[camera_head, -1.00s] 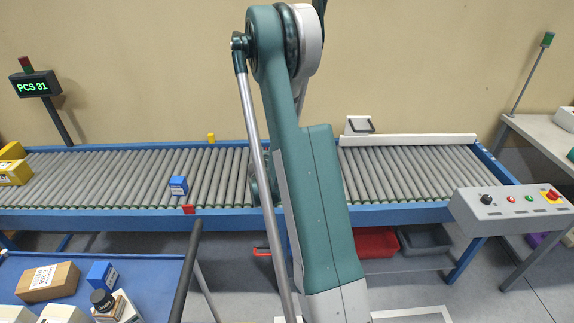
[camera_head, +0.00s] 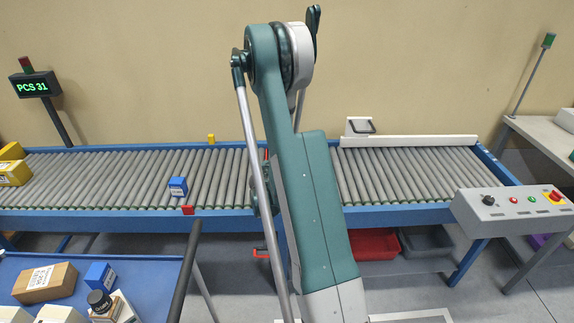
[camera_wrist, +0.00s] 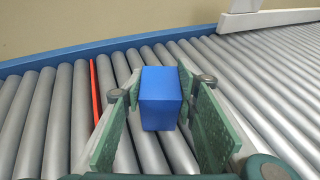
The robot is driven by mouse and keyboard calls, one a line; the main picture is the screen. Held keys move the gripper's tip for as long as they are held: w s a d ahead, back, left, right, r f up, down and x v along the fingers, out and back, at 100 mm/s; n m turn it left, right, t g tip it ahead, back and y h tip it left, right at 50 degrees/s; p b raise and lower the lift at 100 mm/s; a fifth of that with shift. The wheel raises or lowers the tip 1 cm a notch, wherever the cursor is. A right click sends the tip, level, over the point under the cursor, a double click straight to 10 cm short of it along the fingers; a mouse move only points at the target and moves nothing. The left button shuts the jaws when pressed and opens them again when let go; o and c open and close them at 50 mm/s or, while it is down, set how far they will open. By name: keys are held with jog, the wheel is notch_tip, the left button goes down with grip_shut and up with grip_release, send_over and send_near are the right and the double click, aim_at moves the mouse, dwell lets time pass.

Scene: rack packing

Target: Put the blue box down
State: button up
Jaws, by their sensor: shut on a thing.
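In the wrist view, a plain blue box (camera_wrist: 160,105) is between the green pads of my gripper (camera_wrist: 160,84), which is shut on it. The box is upright over the grey rollers; I cannot tell whether its hidden underside touches them. The roller conveyor (camera_head: 405,170) runs across the head view and also shows in the wrist view (camera_wrist: 255,75). Another blue box (camera_head: 178,187), with a white label, sits on the rollers left of my arm.
A red strip (camera_wrist: 95,95) crosses the rollers left of my gripper. A white rail (camera_head: 430,140) lines the far right edge. Yellow boxes (camera_head: 14,172) stand at the far left. A blue table (camera_head: 140,270) at front left holds several boxes. Rollers to the right are clear.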

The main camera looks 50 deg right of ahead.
jog(key=shift+f, duration=0.35)
jog(key=o, duration=1)
jog(key=shift+r, duration=0.2)
jog(key=shift+s+a+r, duration=0.1)
jog(key=shift+a, duration=0.1)
jog(key=shift+p+v, duration=0.5)
jog(key=shift+v, duration=5.25)
jog(key=shift+s, duration=0.1)
